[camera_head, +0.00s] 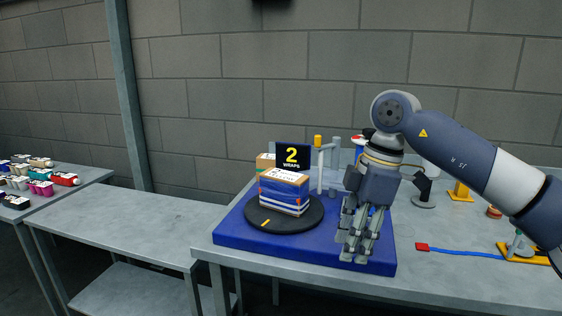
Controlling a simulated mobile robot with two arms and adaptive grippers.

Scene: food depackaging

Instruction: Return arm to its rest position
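My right arm comes in from the right, and my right gripper (358,250) points down over the right part of a blue platform (234,241). Its fingers look close together, with no object visible in them, but I cannot tell whether they are fully shut. A box with blue and white bands (284,194) stands on a black round turntable (262,217) on the platform, left of the gripper and apart from it. A sign reading "2 WRAPS" (292,157) stands behind the box. My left gripper is not in view.
A steel table (450,284) carries the platform. A blue strap with a red end (460,251) and a yellow-based fixture (521,252) lie to the right. A post with an orange top (318,142) stands behind. An empty lower table (115,232) and a table with several small packages (67,179) are left.

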